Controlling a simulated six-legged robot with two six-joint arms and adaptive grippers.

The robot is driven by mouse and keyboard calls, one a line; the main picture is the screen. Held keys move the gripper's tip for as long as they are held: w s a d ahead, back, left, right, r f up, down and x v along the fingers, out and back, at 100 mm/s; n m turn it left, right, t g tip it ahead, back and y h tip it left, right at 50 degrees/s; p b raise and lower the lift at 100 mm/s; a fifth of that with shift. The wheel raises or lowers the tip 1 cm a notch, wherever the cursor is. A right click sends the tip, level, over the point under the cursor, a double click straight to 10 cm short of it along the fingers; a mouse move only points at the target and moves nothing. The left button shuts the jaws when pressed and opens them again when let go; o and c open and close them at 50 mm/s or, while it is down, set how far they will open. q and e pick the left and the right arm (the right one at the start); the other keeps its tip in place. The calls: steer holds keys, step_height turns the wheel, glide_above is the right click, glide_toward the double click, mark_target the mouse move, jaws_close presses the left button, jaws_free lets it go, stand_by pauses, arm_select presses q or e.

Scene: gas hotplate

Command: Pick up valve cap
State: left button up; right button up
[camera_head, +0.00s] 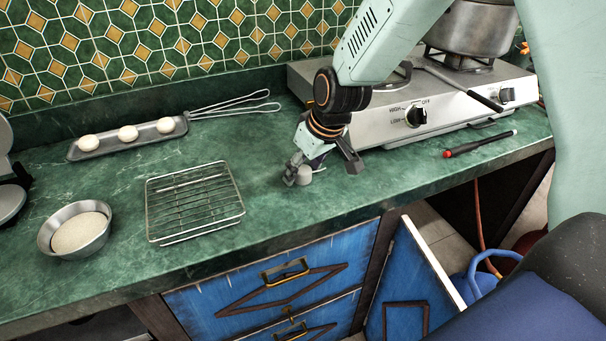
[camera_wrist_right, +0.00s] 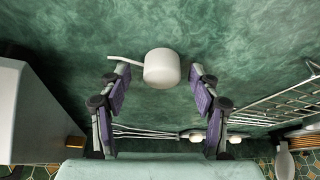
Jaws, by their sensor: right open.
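The valve cap (camera_wrist_right: 162,68) is a small pale cylinder with a thin strap reaching left, on the green counter in the right wrist view. In the head view the cap (camera_head: 305,174) is small and partly hidden by my right gripper (camera_head: 322,171). My right gripper is open just over the counter, its fingers pointing down. In the right wrist view the cap shows between and slightly beyond the two fingertips (camera_wrist_right: 160,76). I cannot tell whether a finger touches it. My left gripper is not in view.
A gas hotplate (camera_head: 385,130) with a pot (camera_head: 475,30) stands right of the gripper. A screwdriver (camera_head: 480,144) lies in front of it. A wire rack (camera_head: 195,202), a bowl (camera_head: 75,230) and a tray with pale rounds (camera_head: 100,146) are to the left. A blue cabinet door (camera_head: 405,285) hangs open below.

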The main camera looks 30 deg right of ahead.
steer(key=shift+s+a+r, duration=0.15)
steer(key=c, duration=0.9)
